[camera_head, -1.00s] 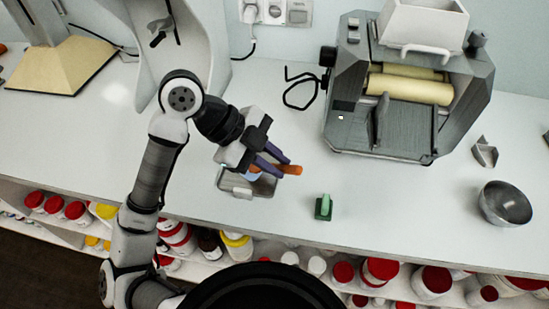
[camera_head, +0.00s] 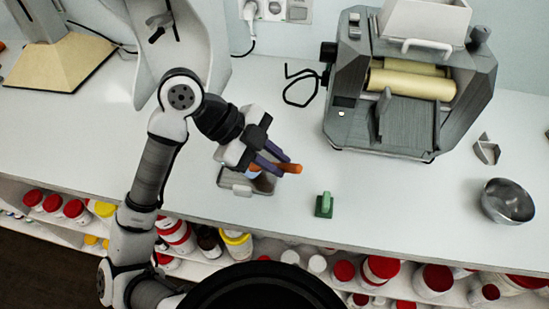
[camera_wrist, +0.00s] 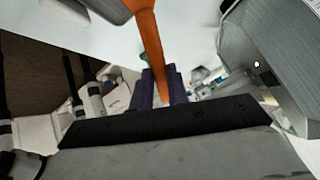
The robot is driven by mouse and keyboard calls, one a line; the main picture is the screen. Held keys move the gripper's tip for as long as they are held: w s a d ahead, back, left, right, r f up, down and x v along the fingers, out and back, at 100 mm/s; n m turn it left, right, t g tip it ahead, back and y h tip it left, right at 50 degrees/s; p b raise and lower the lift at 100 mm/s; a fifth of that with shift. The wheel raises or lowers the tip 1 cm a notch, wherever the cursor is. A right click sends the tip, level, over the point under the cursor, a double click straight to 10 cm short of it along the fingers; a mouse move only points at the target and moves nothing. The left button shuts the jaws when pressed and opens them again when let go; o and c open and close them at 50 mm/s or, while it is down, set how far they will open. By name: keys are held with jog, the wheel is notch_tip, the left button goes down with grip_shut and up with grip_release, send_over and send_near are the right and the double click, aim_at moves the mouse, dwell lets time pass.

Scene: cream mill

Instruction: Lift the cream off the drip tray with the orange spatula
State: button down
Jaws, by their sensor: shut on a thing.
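My gripper (camera_head: 277,160) has dark purple fingers and is shut on the orange spatula (camera_head: 291,168), whose end sticks out to the right of the fingers. In the wrist view the orange spatula (camera_wrist: 146,30) runs between the two purple fingers (camera_wrist: 163,90). My gripper is over a small metal tray (camera_head: 233,185) near the counter's front edge. A bluish piece shows between the fingers and this tray; I cannot tell whether it touches the tray. I cannot tell which surface is the drip tray. A plate (camera_head: 408,130) lies before the mill's rollers. Cream is not clearly visible.
The grey roller mill (camera_head: 345,110) with cream-coloured rollers stands at the back right. A green block (camera_head: 324,206) stands right of the tray. A metal bowl (camera_head: 508,202) and a small grey piece (camera_head: 487,150) are farther right. The counter between block and bowl is clear.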

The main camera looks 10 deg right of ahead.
jog(key=shift+f+b, duration=0.5)
jog(key=shift+b, duration=0.4)
dwell(1.4)
jog(key=shift+r, duration=0.1)
dwell(0.7)
jog(key=shift+r+p, duration=1.5)
jog(key=shift+r, duration=1.45)
jog(key=shift+f, duration=0.15)
